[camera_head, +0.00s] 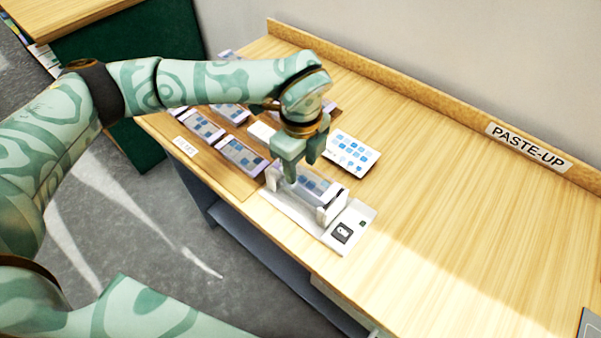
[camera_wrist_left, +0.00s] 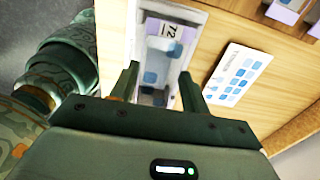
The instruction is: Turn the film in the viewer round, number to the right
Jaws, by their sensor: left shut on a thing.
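The viewer (camera_head: 333,213) is a pale tray with low end blocks at the table's near edge. A film (camera_head: 314,184), a clear strip with blue pictures, is in it. In the left wrist view the film (camera_wrist_left: 152,77) shows its number, 72, on a white label at the top end, the end away from my gripper's palm. My left gripper (camera_head: 300,168) points down over the viewer, shut on the film, one finger on each side; the fingers (camera_wrist_left: 160,88) flank it in the wrist view. In the head view my gripper hides part of the film, and its number is unreadable. My right gripper is out of view.
Several other films (camera_head: 240,155) lie on a brown mat at the left. A white card with blue icons (camera_head: 350,155) lies behind the viewer; it also shows in the wrist view (camera_wrist_left: 237,75). A PASTE-UP sign (camera_head: 528,147) is on the back ledge. The table's right side is mostly clear.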

